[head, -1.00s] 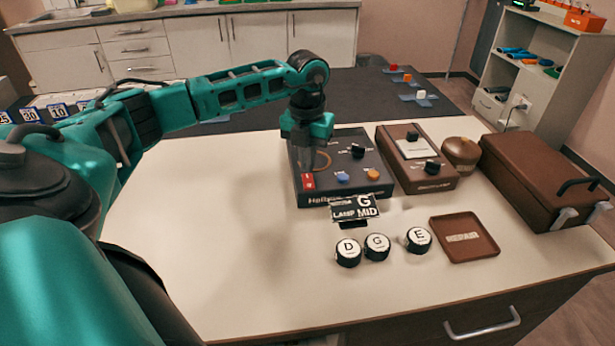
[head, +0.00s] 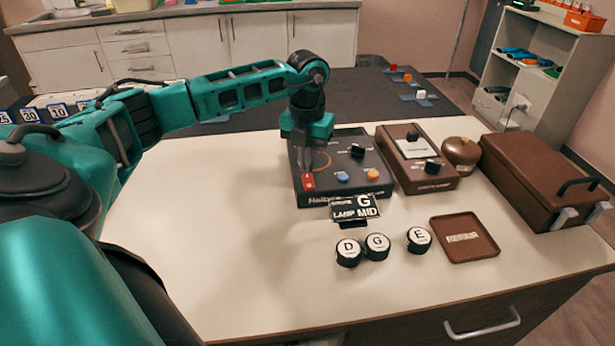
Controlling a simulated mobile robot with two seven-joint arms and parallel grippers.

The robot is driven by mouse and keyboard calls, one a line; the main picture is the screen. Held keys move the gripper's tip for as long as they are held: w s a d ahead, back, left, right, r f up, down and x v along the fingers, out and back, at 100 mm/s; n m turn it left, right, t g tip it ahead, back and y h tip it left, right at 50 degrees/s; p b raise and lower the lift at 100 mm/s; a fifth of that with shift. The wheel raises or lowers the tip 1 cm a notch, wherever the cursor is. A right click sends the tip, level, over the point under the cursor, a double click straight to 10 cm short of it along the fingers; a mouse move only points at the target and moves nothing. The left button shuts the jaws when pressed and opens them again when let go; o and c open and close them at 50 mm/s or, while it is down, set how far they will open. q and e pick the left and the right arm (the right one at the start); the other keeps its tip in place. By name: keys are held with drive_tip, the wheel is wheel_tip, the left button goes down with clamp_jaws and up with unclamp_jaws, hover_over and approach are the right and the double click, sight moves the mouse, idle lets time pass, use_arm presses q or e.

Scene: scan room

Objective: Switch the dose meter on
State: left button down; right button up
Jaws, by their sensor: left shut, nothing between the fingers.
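A dark grey console (head: 330,190) stands on the pale bench. It has a red switch (head: 307,181) at its front left corner, a black knob (head: 357,151), a blue button (head: 342,176) and an orange button (head: 373,174). A brown instrument box (head: 425,184) with a pale panel and black knobs stands to its right. The small lettering on both is too blurred to tell which is the dose meter. My left gripper (head: 308,170) is shut and empty, pointing down right at the red switch. Whether it touches the switch I cannot tell. My right gripper is not in view.
A black lamp sign (head: 355,208) and round caps lettered D (head: 348,253), G (head: 377,247) and E (head: 418,240) stand in front of the console. A brown tray (head: 485,248), a round brown object (head: 461,153) and a brown case (head: 545,175) are to the right. The bench's left part is clear.

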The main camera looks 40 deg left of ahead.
sight(307, 176)
use_arm(q)
drive_tip(key=shift+f+b, duration=0.65)
drive_tip(key=shift+f, duration=0.4)
idle(0.5)
drive_tip(key=shift+r, duration=0.1)
wheel_tip(307, 176, up, 5)
drive_tip(key=p, duration=0.4)
drive_tip(key=shift+r+p, duration=0.7)
drive_tip(key=shift+r, duration=0.25)
drive_tip(key=shift+s+f, duration=0.1)
